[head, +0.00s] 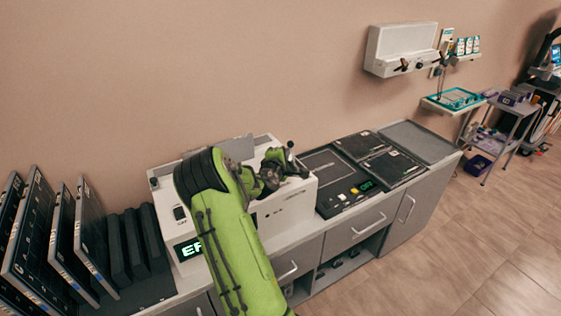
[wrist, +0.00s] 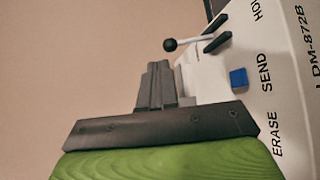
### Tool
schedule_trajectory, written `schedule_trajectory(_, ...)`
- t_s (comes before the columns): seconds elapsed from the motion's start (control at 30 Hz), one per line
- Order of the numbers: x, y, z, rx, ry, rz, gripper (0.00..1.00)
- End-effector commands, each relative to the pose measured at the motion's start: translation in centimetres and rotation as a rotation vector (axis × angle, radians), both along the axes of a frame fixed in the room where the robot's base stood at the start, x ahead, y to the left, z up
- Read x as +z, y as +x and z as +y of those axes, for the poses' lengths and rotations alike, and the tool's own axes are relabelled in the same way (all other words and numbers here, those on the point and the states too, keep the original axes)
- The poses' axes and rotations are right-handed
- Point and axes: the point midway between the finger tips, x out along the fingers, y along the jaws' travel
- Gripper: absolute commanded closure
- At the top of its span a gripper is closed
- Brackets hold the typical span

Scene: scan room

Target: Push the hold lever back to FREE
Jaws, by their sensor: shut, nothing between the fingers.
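The hold lever (wrist: 192,41), a pale rod with a black ball knob, sticks out to the left from the white machine's panel in the wrist view. Black pieces flank its base, beside partly cut-off lettering starting "HO". The word FREE is not visible. My gripper (wrist: 158,66) is shut and empty, its fingertips just below the knob in the picture; a small gap shows, and I cannot tell contact in depth. In the head view my green arm reaches over the white machine (head: 286,212) and hides much of its top.
A blue button (wrist: 238,78) sits on the panel near the words SEND and ERASE. A green display (head: 188,250) is on the machine's front. Upright panels (head: 35,225) stand left; a dark flat unit (head: 345,180) lies right. A white box (head: 400,48) hangs on the wall.

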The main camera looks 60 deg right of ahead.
Motion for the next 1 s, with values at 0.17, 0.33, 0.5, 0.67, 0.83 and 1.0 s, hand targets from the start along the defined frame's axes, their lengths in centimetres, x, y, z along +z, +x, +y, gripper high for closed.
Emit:
schedule_trajectory(0.17, 1.4, -0.7, 3.4, 0.004, 0.0, -0.002, 1.0)
schedule_trajectory(0.33, 2.3, -1.2, 5.4, 0.002, 0.0, -0.002, 1.0)
schedule_trajectory(0.5, 2.5, -1.4, 5.8, 0.001, 0.0, -0.001, 1.0)
schedule_trajectory(0.67, 2.4, -1.3, 5.8, 0.001, 0.0, -0.001, 1.0)
schedule_trajectory(0.83, 2.4, -1.3, 5.8, 0.001, 0.0, -0.001, 1.0)
schedule_trajectory(1.0, 2.4, -1.3, 5.8, 0.001, 0.001, -0.002, 1.0)
